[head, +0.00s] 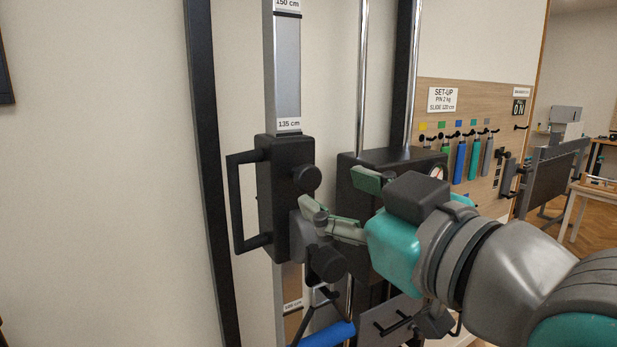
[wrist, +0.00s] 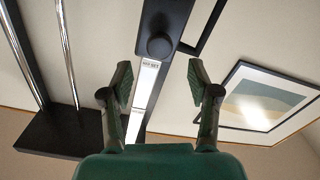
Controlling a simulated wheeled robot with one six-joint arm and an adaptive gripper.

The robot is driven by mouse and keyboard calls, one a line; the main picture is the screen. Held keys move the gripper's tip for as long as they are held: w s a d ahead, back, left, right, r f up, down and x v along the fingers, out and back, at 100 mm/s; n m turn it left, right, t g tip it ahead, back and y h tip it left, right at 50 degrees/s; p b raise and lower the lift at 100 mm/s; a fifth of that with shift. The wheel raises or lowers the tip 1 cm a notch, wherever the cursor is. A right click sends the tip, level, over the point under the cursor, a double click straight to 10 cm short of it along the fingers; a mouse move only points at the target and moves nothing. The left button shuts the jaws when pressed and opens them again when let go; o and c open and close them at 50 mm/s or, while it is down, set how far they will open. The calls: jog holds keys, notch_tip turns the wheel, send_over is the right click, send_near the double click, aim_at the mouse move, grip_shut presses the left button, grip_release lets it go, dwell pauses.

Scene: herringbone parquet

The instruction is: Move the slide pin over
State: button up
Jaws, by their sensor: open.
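A black slide carriage (head: 275,215) with a side handle (head: 240,205) sits on a silver upright rail (head: 286,75), just below its 135 cm label. A round black knob (head: 307,177) sticks out of its face and looks like the slide pin; I cannot tell how deep it sits. The wrist view is upside down and shows the knob (wrist: 160,46) and carriage (wrist: 165,15) beyond my fingertips. My gripper (head: 340,193) is open in front of the carriage. In the wrist view my gripper (wrist: 157,78) has nothing between its fingers. My arm partly hides the carriage's lower right.
A black block (head: 395,160) with chrome rods (head: 362,75) stands right of the carriage. A sign (head: 443,99) reads pin 2 kg, slide 120 cm. Coloured grips (head: 461,160) hang on the wooden board. A blue handle (head: 325,335) is below. A framed picture (wrist: 255,100) hangs on the wall.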

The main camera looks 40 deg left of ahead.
aim_at(311, 179)
jog(key=x, duration=0.7)
jog(key=shift+a, duration=0.1)
